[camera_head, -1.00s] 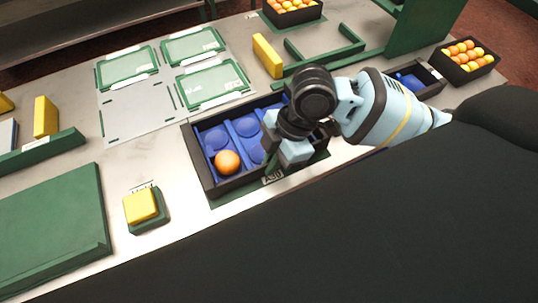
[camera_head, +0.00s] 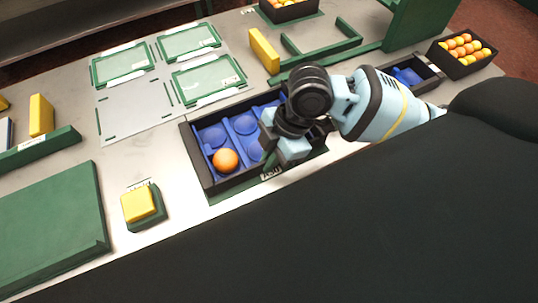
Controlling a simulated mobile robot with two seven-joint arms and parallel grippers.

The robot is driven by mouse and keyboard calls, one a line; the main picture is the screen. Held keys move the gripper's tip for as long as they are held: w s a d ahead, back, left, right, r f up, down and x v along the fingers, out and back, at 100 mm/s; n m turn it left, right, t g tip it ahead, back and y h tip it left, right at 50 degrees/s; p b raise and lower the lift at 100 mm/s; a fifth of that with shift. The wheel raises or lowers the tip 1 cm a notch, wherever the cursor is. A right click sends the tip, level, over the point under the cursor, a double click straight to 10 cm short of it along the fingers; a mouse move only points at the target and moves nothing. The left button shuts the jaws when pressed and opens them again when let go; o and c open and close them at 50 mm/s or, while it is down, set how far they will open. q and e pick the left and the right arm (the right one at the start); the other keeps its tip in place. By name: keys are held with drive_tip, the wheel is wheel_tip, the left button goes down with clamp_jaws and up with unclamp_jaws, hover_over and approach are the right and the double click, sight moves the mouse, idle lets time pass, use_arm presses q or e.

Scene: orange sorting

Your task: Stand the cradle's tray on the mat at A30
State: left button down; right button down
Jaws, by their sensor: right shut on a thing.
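The tray (camera_head: 234,181) is a black box with a blue cupped insert, and one orange (camera_head: 225,160) sits in its front left cup. It looks level on or just over a dark green mat (camera_head: 226,195), whose front strip shows with the A30 label (camera_head: 271,172). I cannot tell whether it touches the mat. My right gripper (camera_head: 277,163) is shut on the tray's front wall, just above the label. The gripper and wrist hide the tray's right part. My left gripper is not in view.
A yellow block on a green base (camera_head: 139,205) stands left of the tray. Green-framed panels (camera_head: 208,80) lie behind it. A small black tray with blue cups (camera_head: 428,74) and a crate of oranges (camera_head: 464,56) are at the right.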

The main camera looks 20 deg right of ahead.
drive_tip(key=shift+f, duration=0.1)
drive_tip(key=c, duration=1.5)
unclamp_jaws()
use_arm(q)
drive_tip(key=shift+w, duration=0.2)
use_arm(e)
drive_tip(key=shift+d+r, duration=0.1)
drive_tip(key=shift+r, duration=0.15)
drive_tip(key=v, duration=0.6)
drive_tip(key=shift+w+r+p, duration=0.1)
drive_tip(key=shift+p, duration=0.3)
drive_tip(key=shift+d+r, duration=0.15)
drive_tip(key=shift+r, duration=0.15)
drive_tip(key=shift+d+r, duration=0.1)
drive_tip(key=shift+r, duration=0.15)
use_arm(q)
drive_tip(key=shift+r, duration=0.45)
